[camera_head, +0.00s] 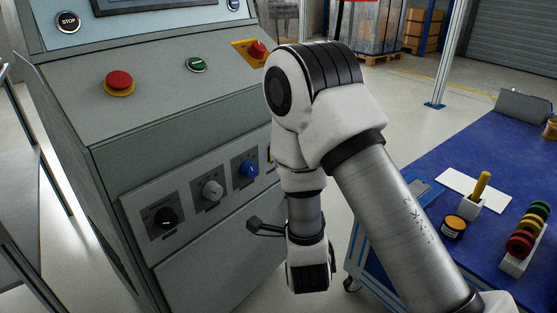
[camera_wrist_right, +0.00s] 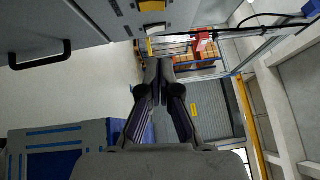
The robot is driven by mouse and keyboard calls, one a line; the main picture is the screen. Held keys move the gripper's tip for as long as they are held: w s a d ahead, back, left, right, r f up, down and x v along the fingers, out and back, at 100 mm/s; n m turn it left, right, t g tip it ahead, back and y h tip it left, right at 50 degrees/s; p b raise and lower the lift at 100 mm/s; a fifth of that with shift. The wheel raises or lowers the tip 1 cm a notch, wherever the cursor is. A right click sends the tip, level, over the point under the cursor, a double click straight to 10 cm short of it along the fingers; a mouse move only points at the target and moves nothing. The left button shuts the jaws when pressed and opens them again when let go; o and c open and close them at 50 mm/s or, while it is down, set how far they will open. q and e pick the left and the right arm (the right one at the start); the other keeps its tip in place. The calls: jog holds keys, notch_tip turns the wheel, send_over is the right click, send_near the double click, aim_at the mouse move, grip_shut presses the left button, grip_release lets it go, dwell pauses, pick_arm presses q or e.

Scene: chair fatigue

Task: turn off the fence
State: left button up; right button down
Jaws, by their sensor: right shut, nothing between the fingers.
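A grey control cabinet (camera_head: 190,120) stands at the left of the head view. Its lower panel carries a black rotary knob (camera_head: 166,217), a light grey knob (camera_head: 211,190) and a blue knob (camera_head: 249,169). Their labels are too small to read, so I cannot tell which belongs to the fence. My right arm crosses in front of the cabinet's right side and hides part of the panel's right end. In the right wrist view my right gripper (camera_wrist_right: 158,68) is shut and empty, with the cabinet to its upper left. My left gripper is not in view.
The sloped console has a red mushroom button (camera_head: 119,81), a green button (camera_head: 196,65) and a second red button (camera_head: 257,49). A blue-topped table (camera_head: 470,160) with small parts stands at the right. A black handle (camera_wrist_right: 40,55) juts from a grey surface in the wrist view.

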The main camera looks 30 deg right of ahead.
jog(key=w+d+r+b, duration=0.1)
jog(key=w+d+b, duration=0.1)
jog(key=w, duration=0.9)
jog(key=shift+d+b, duration=0.4)
jog(key=shift+d, duration=0.05)
jog(key=shift+r, duration=0.1)
jog(key=shift+w+r+n+p, duration=0.2)
jog(key=shift+n+p, duration=0.1)
jog(key=shift+p, duration=0.45)
